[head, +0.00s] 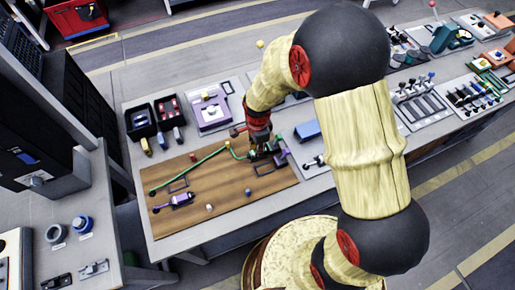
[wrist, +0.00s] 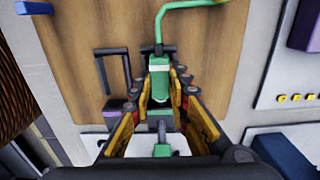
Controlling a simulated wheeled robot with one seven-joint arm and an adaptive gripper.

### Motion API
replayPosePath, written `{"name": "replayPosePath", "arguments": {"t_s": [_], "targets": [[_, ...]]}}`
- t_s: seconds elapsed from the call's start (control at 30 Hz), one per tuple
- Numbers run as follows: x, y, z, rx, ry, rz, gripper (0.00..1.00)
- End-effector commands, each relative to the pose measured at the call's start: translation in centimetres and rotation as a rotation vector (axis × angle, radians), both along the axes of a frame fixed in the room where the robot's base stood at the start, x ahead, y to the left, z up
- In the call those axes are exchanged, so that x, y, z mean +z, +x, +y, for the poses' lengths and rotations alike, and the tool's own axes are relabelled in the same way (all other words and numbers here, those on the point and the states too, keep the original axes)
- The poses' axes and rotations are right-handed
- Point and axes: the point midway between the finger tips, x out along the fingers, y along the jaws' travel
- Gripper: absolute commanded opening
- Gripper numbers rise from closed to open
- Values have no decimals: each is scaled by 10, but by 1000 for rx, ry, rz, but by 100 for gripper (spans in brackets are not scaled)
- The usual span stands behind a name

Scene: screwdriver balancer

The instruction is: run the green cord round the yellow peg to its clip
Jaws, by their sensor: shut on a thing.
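The green cord (head: 190,168) runs up the brown board (head: 225,195) from its left side to the yellow peg (head: 228,144). It bends there and goes down right to my gripper (head: 262,152). In the wrist view the cord (wrist: 190,4) curves in at the top, and its green end piece (wrist: 158,72) sits between my fingers (wrist: 160,100). My gripper is shut on that end piece, low over the board's right end. The yellow peg is outside the wrist view. A green and grey fitting (wrist: 162,150) shows beyond the fingers, partly hidden; I cannot tell whether it is the clip.
A purple tool (head: 175,201) lies at the board's lower left. A blue block (head: 306,130) lies right of the board. Black bins (head: 140,120) stand behind it.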

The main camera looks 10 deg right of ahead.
Motion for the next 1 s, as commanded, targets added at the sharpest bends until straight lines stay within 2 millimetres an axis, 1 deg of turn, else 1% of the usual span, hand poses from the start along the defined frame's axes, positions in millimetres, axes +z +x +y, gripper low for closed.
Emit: {"name": "replayPosePath", "arguments": {"t_s": [0.2,0.23,0.6,0.87,1.0], "targets": [[0,0,0,0,0,0,0],[0,0,0,0,0,0,18],[0,0,0,0,0,0,39],[0,0,0,0,0,0,39],[7,0,0,0,0,-1,39]]}}
